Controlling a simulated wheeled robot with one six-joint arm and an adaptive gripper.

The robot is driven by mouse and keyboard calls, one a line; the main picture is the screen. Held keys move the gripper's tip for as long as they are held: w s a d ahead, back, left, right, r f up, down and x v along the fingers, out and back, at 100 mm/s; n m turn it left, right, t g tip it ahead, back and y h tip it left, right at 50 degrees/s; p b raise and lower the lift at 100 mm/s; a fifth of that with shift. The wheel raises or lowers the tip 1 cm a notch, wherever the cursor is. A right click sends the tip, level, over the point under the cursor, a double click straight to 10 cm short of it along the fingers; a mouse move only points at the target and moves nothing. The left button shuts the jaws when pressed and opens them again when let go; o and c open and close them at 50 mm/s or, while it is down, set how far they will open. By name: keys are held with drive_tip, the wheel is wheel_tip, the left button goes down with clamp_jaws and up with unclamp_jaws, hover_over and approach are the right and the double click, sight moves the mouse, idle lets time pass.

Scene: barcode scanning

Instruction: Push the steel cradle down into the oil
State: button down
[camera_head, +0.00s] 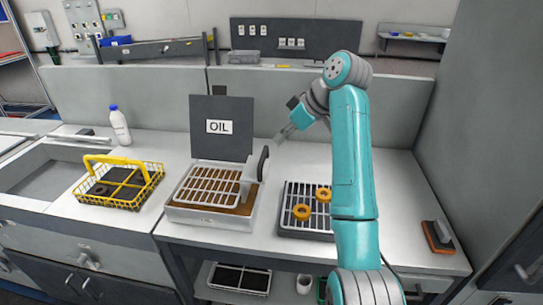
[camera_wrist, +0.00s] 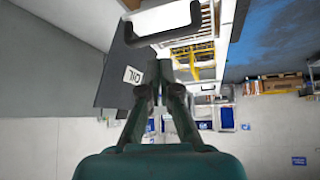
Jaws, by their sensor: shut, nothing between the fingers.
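The steel cradle (camera_head: 210,184) is a pale barred rack with a black upright handle (camera_head: 262,164) at its right end. It lies over the tray of brown oil (camera_head: 186,214), below the dark OIL board (camera_head: 222,127). Brown shows between its bars; I cannot tell how deep it sits. My gripper (camera_head: 279,139) is shut and empty, above and a little right of the handle, apart from it. In the wrist view my gripper (camera_wrist: 161,68) shows its fingertips together, with a dark handle (camera_wrist: 172,36) beyond them.
A yellow wire basket (camera_head: 120,184) and a white bottle (camera_head: 119,125) stand left of the tray. A grey rack with two orange rings (camera_head: 302,212) lies to the right. A brush-like block (camera_head: 438,237) is at the far right. The counter behind the rack is clear.

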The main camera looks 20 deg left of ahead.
idle(0.3)
hover_over(265, 169)
drive_tip(key=d, duration=0.1)
drive_tip(key=shift+f, duration=2.8)
drive_tip(key=shift+f, duration=2.65)
drive_tip(key=shift+s+d+r, duration=0.1)
drive_tip(key=shift+d+r, duration=0.2)
drive_tip(key=shift+d, duration=0.45)
drive_tip(key=shift+d+r, duration=0.25)
drive_tip(key=shift+d, duration=0.5)
